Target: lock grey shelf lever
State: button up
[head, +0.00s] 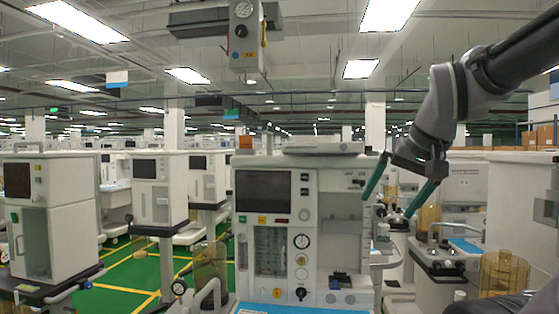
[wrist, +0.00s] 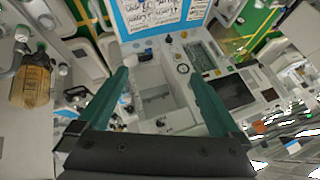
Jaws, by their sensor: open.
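The anaesthesia cart (head: 275,225) stands in front of me, white with a dark screen. On its upper right panel is a small dark lever-like part (head: 357,183); a similar small part (wrist: 160,122) shows between the fingers in the wrist view. I cannot tell for certain that this is the grey shelf lever, or its position. My gripper (head: 388,204) is open and empty, with two green fingers pointing down at the cart's right side. In the wrist view the fingers of my gripper (wrist: 160,70) frame the cart's pale recess (wrist: 155,92). No contact is clear.
A blue-topped work surface (head: 300,307) lies at the cart's front. Another cart with an amber canister (head: 504,273) stands close on the right. An amber canister (head: 211,265) is at the left. A grey box with a gauge (head: 244,35) hangs above. Green floor (head: 125,280) is open at left.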

aim_at(264, 127)
jog(key=j+u, duration=0.2)
jog(key=j, duration=0.6)
jog(key=i+j+u, duration=0.15)
jog(key=u, duration=0.2)
jog(key=i+u, duration=0.3)
jog(key=k+j, duration=0.05)
